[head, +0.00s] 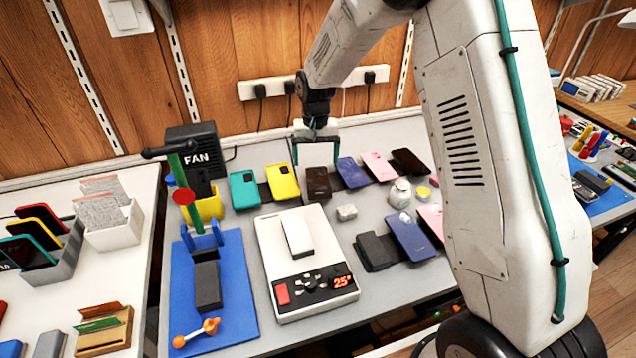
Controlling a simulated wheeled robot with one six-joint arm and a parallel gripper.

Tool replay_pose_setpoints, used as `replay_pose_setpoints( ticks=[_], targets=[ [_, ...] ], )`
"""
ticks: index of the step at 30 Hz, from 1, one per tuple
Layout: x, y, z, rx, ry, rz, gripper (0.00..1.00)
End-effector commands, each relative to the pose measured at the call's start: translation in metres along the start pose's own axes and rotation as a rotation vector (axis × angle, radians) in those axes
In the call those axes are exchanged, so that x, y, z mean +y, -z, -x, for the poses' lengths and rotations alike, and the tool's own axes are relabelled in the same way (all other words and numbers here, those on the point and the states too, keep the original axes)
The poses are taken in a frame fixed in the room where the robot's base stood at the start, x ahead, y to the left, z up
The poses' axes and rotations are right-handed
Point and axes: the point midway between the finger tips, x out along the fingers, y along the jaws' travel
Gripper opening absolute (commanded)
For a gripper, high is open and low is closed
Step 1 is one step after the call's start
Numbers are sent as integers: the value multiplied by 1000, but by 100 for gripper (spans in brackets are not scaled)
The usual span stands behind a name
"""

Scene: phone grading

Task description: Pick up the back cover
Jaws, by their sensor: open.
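My gripper (321,161) hangs over the row, pointing down, jaws apart and empty. It is just above and behind the dark brown cover, and a gap to it is hard to judge. A blue cover (410,238) and a partly hidden pink one (431,219) lie nearer the front.
A white heating station with a red display (310,295) stands in the middle with a white block on top. A blue mat (240,312) with a dark block lies left. A fan (194,150) stands behind it. A small jar (400,194) is right of centre.

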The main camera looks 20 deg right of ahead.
Motion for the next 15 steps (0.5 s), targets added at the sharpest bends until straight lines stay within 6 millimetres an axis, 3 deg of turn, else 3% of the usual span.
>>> replay_pose_setpoints(
  ticks=[15],
  targets=[
    [7, 7, -61, -4, -1, 1, 89]
  ],
)
